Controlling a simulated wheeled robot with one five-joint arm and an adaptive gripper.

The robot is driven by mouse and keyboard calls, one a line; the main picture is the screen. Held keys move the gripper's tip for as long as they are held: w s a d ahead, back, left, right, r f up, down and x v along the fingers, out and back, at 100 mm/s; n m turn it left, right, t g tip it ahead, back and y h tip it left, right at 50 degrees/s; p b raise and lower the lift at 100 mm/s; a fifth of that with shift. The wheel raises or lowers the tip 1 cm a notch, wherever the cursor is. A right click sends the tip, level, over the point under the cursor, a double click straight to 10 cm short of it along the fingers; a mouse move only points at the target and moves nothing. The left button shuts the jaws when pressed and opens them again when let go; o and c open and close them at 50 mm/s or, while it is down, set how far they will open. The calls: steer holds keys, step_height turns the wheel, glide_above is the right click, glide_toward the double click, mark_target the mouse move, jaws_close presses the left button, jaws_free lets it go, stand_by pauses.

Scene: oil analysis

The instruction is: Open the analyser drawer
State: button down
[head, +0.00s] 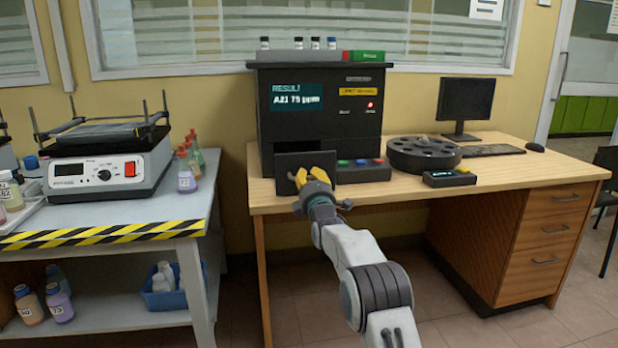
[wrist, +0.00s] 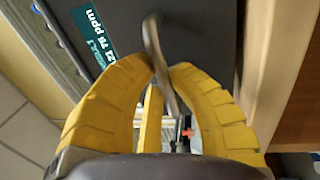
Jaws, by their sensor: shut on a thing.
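The analyser (head: 318,115) is a tall black box on the wooden desk, its screen lit with a result reading. Its dark drawer front (head: 290,160) is low on the left of the analyser's face. My gripper (head: 310,177) is in front of the drawer front, its yellow fingers closed. In the wrist view my gripper (wrist: 164,75) is shut on a thin grey drawer handle (wrist: 152,40), which passes between the fingertips. The fingers hide part of the handle and of the drawer front.
A button panel (head: 362,172) sits right of the drawer front. A round black carousel (head: 424,155), a small dark device (head: 449,179) and a monitor (head: 466,100) stand further right. Small vials and a red-green box (head: 363,56) are on top of the analyser. A side bench (head: 140,215) stands left, across a gap.

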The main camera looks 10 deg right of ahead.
steer(key=c, duration=1.1)
jaws_free()
steer(key=shift+s, duration=0.2)
steer(key=shift+s+f, duration=0.4)
steer(key=shift+s, duration=1.5)
steer(key=shift+s+f, duration=0.35)
steer(key=shift+s, duration=1.55)
steer(key=shift+s+f, duration=0.4)
steer(key=shift+s, duration=1.5)
steer(key=s+r+m+g+p, duration=0.7)
steer(key=s+r+p, duration=0.75)
steer(key=p, duration=0.25)
steer(key=s+r+m+g+p, duration=0.3)
steer(key=s+p, duration=0.3)
steer(key=s, duration=0.5)
steer(key=s+r+m+g+p, duration=0.3)
steer(key=s+p, duration=0.4)
steer(key=s, duration=0.5)
steer(key=s+r+m+g+p, duration=0.3)
steer(key=s+p, duration=0.4)
steer(key=s, duration=0.4)
steer(key=shift+s+r+m+g, duration=0.15)
steer(key=shift+r+m+g, duration=0.3)
steer(key=shift+m, duration=0.55)
